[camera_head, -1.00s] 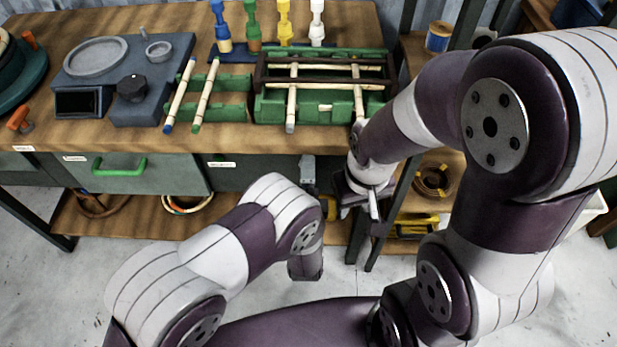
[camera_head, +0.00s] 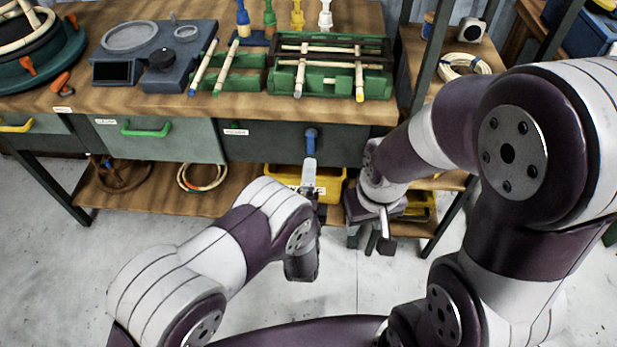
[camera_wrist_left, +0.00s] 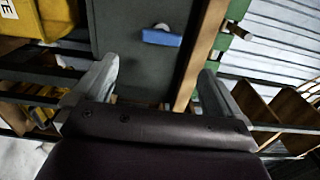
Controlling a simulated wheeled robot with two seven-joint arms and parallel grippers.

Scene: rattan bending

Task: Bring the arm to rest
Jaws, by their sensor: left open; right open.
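My right gripper (camera_head: 370,241) hangs in front of the bench's right end, above the floor, its jaws open and pointing down. Nothing shows between its fingers. My left gripper (camera_wrist_left: 153,88) is open and empty in the left wrist view, its two grey fingers wide apart. In the head view the left forearm partly hides it, below a blue drawer handle (camera_head: 311,141). That handle also shows in the left wrist view (camera_wrist_left: 162,38), ahead of the fingers and apart from them.
The workbench (camera_head: 75,98) holds a green jig (camera_head: 327,82) with rattan sticks, a blue-grey device (camera_head: 133,68) and coloured pegs. A yellow bin (camera_head: 283,174) sits on the lower shelf. A shelf with a coil (camera_head: 463,66) stands right. Floor before the bench is open.

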